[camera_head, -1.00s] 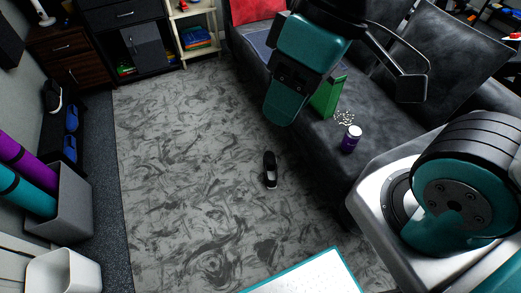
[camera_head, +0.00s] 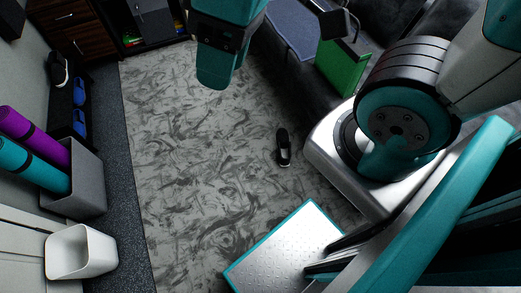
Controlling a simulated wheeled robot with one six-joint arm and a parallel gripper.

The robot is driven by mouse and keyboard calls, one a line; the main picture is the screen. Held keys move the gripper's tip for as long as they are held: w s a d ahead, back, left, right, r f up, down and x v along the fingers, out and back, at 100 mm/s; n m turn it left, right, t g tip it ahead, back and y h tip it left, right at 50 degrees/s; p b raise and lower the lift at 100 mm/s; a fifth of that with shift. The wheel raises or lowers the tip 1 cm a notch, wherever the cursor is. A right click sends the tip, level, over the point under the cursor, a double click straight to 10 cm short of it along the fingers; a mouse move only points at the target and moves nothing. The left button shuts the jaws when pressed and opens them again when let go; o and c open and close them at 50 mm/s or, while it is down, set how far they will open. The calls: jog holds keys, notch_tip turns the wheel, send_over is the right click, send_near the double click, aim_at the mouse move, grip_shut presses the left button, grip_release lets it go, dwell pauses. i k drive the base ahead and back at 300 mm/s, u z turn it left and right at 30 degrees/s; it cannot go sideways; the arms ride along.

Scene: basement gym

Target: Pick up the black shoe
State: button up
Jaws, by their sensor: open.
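A black shoe (camera_head: 283,147) with pale trim and a light inside lies alone on the grey patterned floor, right of the picture's middle. It stands near the silver part of my own base, apart from it. My gripper (camera_head: 214,77) hangs at the top of the picture, above the floor, up and left of the shoe and clear of it. It is open, with nothing seen in it; its fingers overlap from this angle. Another dark shoe (camera_head: 59,68) with a pale sole is on the rack at the left wall.
Blue shoes (camera_head: 80,108) are on the left rack. A grey bin (camera_head: 87,190) holds rolled mats, and a white bin (camera_head: 82,252) stands below it. A dark couch with a green box (camera_head: 342,66) is at the upper right. The middle floor (camera_head: 190,170) is clear.

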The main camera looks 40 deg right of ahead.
aim_at(282, 138)
jog(key=u, duration=0.25)
jog(key=i, duration=1)
jog(key=z, duration=1.5)
